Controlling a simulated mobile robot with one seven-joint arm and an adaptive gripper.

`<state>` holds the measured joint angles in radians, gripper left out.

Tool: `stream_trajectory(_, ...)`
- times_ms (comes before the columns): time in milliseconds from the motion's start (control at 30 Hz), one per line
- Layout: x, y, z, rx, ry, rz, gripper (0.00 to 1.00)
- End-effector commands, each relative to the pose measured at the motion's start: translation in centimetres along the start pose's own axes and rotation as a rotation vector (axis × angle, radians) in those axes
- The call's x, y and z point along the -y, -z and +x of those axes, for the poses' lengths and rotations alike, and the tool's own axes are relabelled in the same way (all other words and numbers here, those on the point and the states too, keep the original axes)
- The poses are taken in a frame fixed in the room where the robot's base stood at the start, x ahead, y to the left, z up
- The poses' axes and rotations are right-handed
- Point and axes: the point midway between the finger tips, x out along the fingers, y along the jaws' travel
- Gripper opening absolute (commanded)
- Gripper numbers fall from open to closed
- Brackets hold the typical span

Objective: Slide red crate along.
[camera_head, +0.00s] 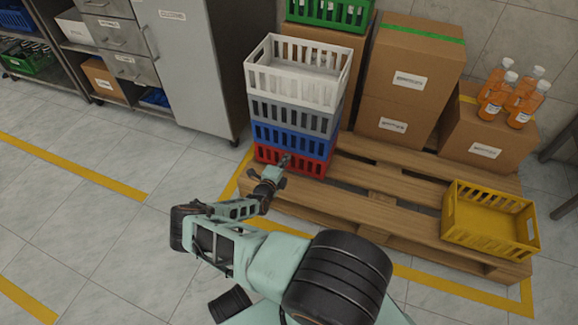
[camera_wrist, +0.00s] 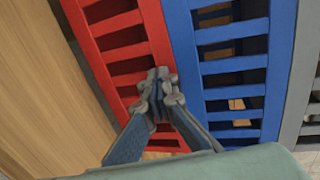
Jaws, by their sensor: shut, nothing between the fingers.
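The red crate (camera_head: 308,167) is at the bottom of a stack on the wooden pallet. A blue crate (camera_head: 265,137), a grey crate (camera_head: 296,119) and a white crate (camera_head: 303,88) sit on top of it. My gripper (camera_head: 284,160) is shut and empty at the front of the stack, low down. In the wrist view, the red crate's slatted wall (camera_wrist: 121,40) is beside the blue crate's wall (camera_wrist: 217,36). My shut fingertips (camera_wrist: 159,82) are at the border between the two. I cannot tell whether they touch the red crate.
A yellow crate (camera_head: 487,242) sits at the pallet's right front. The pallet's boards (camera_head: 390,208) are bare between it and the stack. Cardboard boxes (camera_head: 407,75) stand behind, one with orange bottles (camera_head: 520,105) on top. A grey cabinet (camera_head: 190,60) stands to the left.

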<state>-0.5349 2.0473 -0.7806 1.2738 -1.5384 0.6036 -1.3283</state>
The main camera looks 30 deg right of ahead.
Motion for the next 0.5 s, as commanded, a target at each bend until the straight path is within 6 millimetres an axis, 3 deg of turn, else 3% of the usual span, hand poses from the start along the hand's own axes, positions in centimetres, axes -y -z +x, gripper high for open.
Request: stream_trajectory(500, 0.9, 0.1, 2.7, -0.002, 0.004, 0.002, 0.0)
